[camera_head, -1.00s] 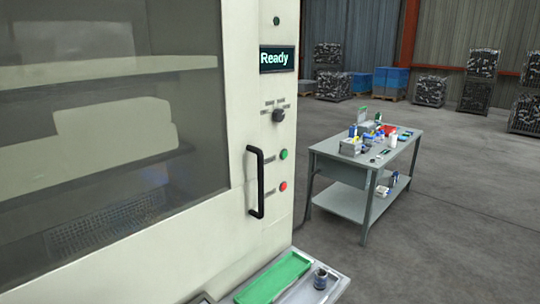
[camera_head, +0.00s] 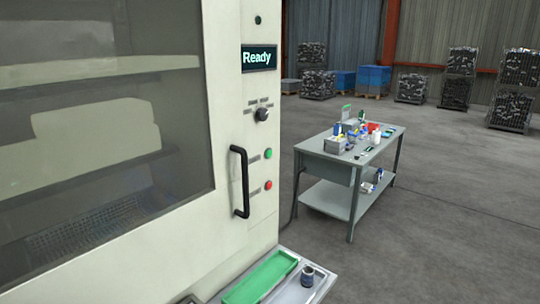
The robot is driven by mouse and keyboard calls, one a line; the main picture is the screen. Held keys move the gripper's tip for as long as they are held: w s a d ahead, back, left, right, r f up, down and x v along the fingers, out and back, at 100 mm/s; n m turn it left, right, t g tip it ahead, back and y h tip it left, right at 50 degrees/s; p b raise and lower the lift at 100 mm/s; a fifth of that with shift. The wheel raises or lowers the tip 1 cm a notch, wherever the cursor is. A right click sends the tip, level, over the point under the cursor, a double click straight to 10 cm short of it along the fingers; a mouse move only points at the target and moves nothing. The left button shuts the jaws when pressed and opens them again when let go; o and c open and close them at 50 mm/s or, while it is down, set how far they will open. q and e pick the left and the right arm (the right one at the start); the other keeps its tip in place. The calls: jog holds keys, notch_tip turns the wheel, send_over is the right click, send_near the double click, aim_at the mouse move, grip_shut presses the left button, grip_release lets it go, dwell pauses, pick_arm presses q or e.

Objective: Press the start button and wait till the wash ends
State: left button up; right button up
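The pale machine (camera_head: 230,100) fills the left of the head view, with a large window into its lit chamber. Its display (camera_head: 259,57) reads "Ready". A green button (camera_head: 268,154) sits on the panel beside the black door handle (camera_head: 240,181). A red button (camera_head: 268,185) is below the green one, and a dark rotary knob (camera_head: 262,114) is above it. The labels beside the controls are too small to read. The door looks shut. Neither of my grippers shows in the head view.
A tray with a green part (camera_head: 260,279) and a small dark cup-like item (camera_head: 308,275) juts out below the panel. A grey workbench (camera_head: 333,160) with bottles and boxes stands to the right. Wire crates (camera_head: 411,88) line the back wall. Open floor lies between.

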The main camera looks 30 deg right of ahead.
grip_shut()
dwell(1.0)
